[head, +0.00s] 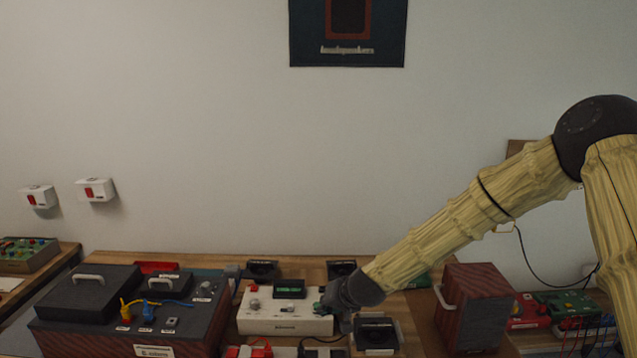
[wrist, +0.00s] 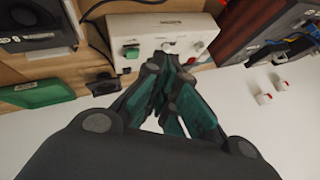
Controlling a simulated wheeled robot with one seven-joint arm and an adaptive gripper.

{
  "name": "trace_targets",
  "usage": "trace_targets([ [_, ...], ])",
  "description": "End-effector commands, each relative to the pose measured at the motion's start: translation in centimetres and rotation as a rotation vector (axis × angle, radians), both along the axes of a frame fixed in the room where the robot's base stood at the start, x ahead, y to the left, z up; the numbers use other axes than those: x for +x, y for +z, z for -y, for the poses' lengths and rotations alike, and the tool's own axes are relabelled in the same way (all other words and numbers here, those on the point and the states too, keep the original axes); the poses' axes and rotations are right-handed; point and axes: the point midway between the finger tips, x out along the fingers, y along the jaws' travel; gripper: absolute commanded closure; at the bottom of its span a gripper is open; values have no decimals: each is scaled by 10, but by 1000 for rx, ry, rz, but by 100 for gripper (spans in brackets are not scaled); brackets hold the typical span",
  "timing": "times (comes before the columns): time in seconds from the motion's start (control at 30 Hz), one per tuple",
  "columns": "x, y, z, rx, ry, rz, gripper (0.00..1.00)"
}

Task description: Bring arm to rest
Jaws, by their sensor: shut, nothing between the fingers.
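My arm (head: 455,226), in a yellow ribbed sleeve, reaches from the right edge down and left across the head view. My gripper (head: 332,303) is low over the wooden bench, at the right end of a white box (head: 262,322) with a dark display. In the wrist view my gripper (wrist: 168,66) has its green-padded fingers together with nothing between them. The fingertips are close to the white box's face (wrist: 142,38), which carries a green knob, a white knob and a red part. Whether they touch it I cannot tell.
A large dark case (head: 130,310) with a handle stands left of the white box. A dark speaker (head: 377,333) sits close right of my gripper. A reddish box (head: 474,305) stands farther right. White wall boxes (head: 95,190) hang at left. Above the bench the space is free.

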Motion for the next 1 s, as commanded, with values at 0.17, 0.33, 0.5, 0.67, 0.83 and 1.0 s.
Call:
trace_targets([
  [0.17, -23, -41, 8, -34, 5, -37, 100],
  [0.33, -53, -91, 19, -78, 8, -83, 100],
  [0.5, -107, -163, 41, -142, 16, -154, 100],
  [0.67, -168, -227, 66, -208, 29, -227, 100],
  [0.83, -240, -287, 97, -276, 45, -306, 100],
  [1.0, -319, -336, 131, -339, 66, -390, 100],
])
